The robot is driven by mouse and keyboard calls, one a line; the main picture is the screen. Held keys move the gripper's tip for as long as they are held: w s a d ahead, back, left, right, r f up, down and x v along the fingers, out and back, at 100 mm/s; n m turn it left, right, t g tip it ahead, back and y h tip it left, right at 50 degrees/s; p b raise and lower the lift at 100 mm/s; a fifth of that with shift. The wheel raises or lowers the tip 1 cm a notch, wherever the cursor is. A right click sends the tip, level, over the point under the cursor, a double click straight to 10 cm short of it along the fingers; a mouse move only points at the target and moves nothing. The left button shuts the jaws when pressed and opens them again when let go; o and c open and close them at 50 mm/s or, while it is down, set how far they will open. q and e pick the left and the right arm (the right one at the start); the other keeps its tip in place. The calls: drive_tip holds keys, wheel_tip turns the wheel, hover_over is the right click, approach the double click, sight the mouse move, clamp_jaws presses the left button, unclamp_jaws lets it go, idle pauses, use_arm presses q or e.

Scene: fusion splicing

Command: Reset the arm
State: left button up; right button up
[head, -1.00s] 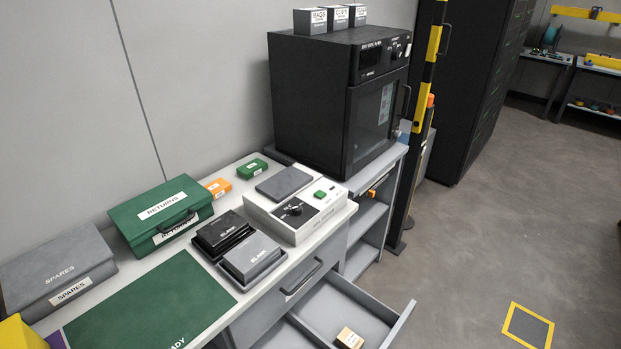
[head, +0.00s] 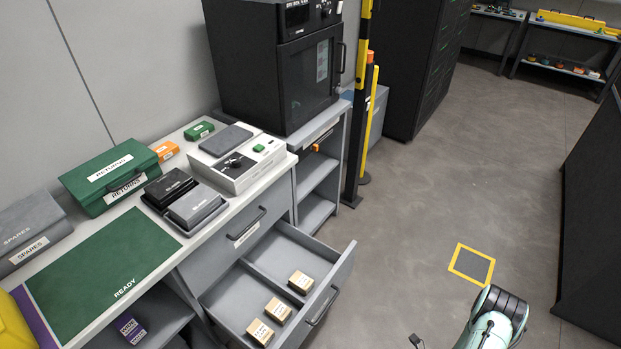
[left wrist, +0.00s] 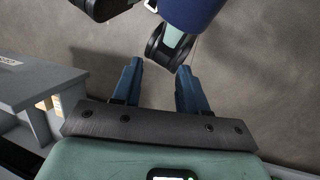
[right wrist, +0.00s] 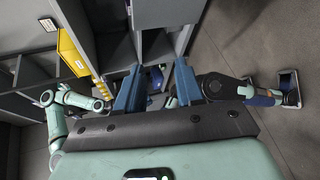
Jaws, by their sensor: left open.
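My left gripper (left wrist: 158,82) shows in the left wrist view with its blue fingers well apart. Nothing is between them, only bare floor and part of my own arm beyond. My right gripper (right wrist: 157,82) shows in the right wrist view, also with its fingers apart and nothing held. Grey shelving is behind its fingertips. In the head view, a pale green and black part of my arm (head: 490,320) shows at the bottom right. Neither gripper's fingers show in the head view.
An open drawer (head: 340,272) with several small boxes juts out from the workbench (head: 165,265). The bench carries a green RETURNS case (head: 108,178), a grey SPARES case (head: 30,228) and a green mat (head: 95,270). A black oven (head: 245,70) stands behind.

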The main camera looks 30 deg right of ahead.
drive_tip(key=s+a+f+n+g+h+b, duration=0.3)
drive_tip(key=a+f+n+g, duration=0.35)
drive_tip(key=n, duration=0.75)
drive_tip(key=s+a+f+n+g+h+b, duration=0.3)
drive_tip(key=a+n+g, duration=0.5)
drive_tip(key=n, duration=0.7)
use_arm(q)
wheel_tip(320, 180, down, 8)
drive_tip(key=b, duration=0.2)
use_arm(e)
drive_tip(key=w+a+n+t+h+p, duration=0.1)
drive_tip(key=w+a+n+t, duration=0.4)
drive_tip(key=n, duration=0.5)
use_arm(q)
wheel_tip(320, 180, up, 12)
drive_tip(key=w+p, duration=0.2)
drive_tip(key=p, duration=0.9)
use_arm(e)
wheel_tip(320, 180, up, 11)
drive_tip(key=g, duration=0.1)
drive_tip(key=shift+a, duration=0.25)
